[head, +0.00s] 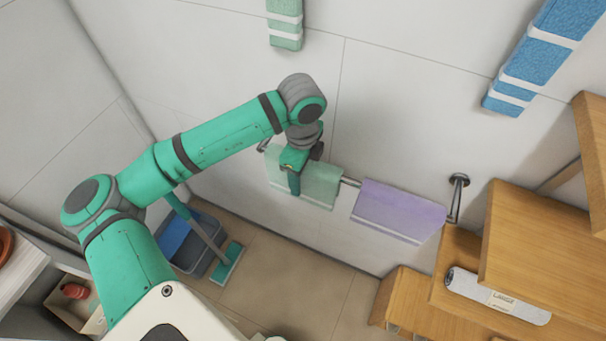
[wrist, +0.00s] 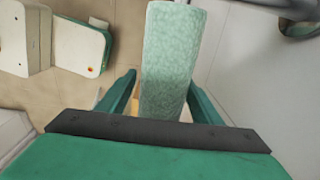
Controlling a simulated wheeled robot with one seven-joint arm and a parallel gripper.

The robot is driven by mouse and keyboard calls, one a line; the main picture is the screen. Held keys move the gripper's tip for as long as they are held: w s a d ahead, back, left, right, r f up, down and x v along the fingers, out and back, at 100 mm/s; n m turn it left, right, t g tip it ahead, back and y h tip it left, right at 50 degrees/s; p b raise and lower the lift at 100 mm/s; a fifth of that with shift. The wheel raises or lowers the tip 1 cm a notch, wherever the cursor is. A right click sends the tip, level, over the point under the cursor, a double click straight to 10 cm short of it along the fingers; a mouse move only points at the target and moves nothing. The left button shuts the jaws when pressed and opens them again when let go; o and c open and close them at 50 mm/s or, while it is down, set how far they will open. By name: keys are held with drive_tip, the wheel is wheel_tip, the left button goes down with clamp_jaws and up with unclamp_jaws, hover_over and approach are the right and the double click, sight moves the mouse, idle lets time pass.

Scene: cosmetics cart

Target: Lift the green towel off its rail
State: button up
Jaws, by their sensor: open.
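The pale green towel (head: 322,187) hangs over a metal rail (head: 349,182) on the wall, to the left of a purple towel (head: 398,209). My gripper (head: 294,186) is at the left part of the green towel and hides some of it. In the wrist view, the green towel (wrist: 171,58) reaches down between the two fingers of my gripper (wrist: 160,98). The fingers are apart, one on each side of the towel, with a visible gap on the left. Whether the right finger touches the cloth cannot be told.
The rail's right bracket (head: 458,183) is on the wall near wooden steps (head: 540,240) holding a white roll (head: 497,295). A grey bucket (head: 190,240) and a mop head (head: 228,262) stand on the floor below. A striped green towel (head: 285,24) and blue towels (head: 535,60) are higher up.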

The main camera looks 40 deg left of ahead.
drive_tip(key=c, duration=1.2)
wheel_tip(320, 180, up, 18)
drive_tip(key=s+d, duration=0.1)
drive_tip(key=s, duration=0.4)
drive_tip(key=s+d, duration=0.2)
drive_tip(key=s, duration=0.4)
drive_tip(key=s+d, duration=0.1)
drive_tip(key=s, duration=0.5)
drive_tip(key=shift+s+d, duration=0.15)
drive_tip(key=shift+s, duration=0.1)
drive_tip(key=shift+w+r, duration=0.1)
drive_tip(key=shift+r, duration=0.35)
